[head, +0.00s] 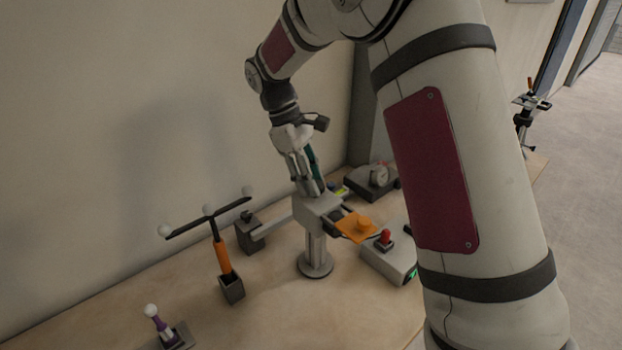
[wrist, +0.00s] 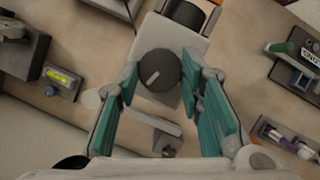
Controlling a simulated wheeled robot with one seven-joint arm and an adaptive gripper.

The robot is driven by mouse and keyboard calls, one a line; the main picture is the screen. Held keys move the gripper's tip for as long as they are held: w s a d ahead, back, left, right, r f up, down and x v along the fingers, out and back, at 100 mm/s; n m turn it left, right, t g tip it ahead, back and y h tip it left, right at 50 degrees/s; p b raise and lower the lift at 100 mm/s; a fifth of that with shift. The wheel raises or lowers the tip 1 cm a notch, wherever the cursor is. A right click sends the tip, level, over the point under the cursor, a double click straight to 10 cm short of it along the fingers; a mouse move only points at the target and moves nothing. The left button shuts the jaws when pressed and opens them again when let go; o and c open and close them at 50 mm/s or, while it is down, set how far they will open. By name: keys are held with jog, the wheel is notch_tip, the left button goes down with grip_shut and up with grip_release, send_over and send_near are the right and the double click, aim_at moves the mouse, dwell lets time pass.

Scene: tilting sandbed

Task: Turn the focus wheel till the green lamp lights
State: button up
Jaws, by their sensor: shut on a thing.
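The focus wheel (wrist: 160,78) is a dark round knob with a pale pointer mark, on top of a grey stand (head: 315,246). My gripper (head: 314,188) points down at the top of this stand. In the wrist view its teal-padded fingers (wrist: 160,88) are shut on the wheel, one on each side. In the head view the wheel is hidden behind the fingers. A small bright green patch (head: 411,274) shows on the front of a grey box (head: 385,265); I cannot tell whether it is the lamp.
A red button (head: 384,237) tops the grey box. An orange plate (head: 357,226) juts from the stand. A small yellow display (wrist: 61,78) is nearby. An orange-handled crossbar tool (head: 222,257) and a purple-handled tool (head: 157,322) stand in holders at left.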

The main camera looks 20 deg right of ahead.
jog(key=m+y, duration=0.1)
jog(key=m, duration=0.1)
jog(key=m+g+b, duration=0.1)
jog(key=m, duration=0.2)
jog(key=shift+w+d+y, duration=0.15)
jog(key=shift+y, duration=0.25)
jog(key=m+y, duration=0.1)
jog(key=m, duration=0.2)
jog(key=m+y, duration=0.1)
jog(key=m, duration=0.2)
jog(key=shift+d+b, duration=0.2)
jog(key=shift+b, duration=0.2)
jog(key=shift+m, duration=0.3)
jog(key=o, duration=1.2)
jog(key=shift+c, duration=0.2)
jog(key=v, duration=1.2)
jog(key=shift+w+d, duration=0.2)
jog(key=shift+f, duration=0.1)
